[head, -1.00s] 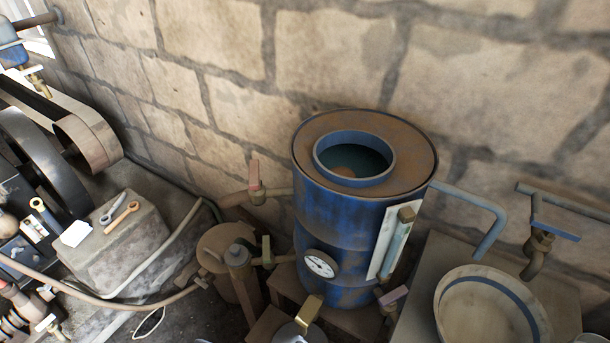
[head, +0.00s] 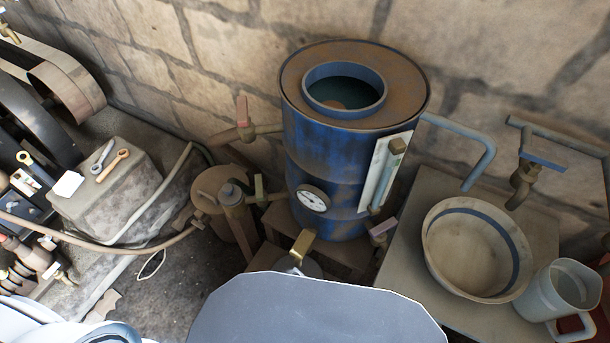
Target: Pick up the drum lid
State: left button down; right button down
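The blue drum (head: 335,150) stands upright against the stone wall in the head view. Its rusty top has a round opening with a raised blue rim (head: 345,112), and the inside shows dark green. No lid covers this opening, and I cannot make out a separate drum lid anywhere in view. Neither of my grippers shows. Smooth grey and white parts at the bottom edge look like my own body and hide the floor there.
A bowl with a blue band (head: 470,255) and a clear jug (head: 560,290) stand on the right table (head: 405,270). Valve handles and a gauge (head: 313,198) stick out around the drum. Wrenches (head: 110,163) lie on a grey block at left, beside pipes and a belt wheel.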

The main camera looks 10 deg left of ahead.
aim_at(310, 268)
jog(key=u, duration=0.1)
jog(key=k, duration=0.4)
jog(key=u, duration=2.15)
jog(key=k, duration=1)
jog(key=z, duration=1.85)
jog(key=i, duration=0.5)
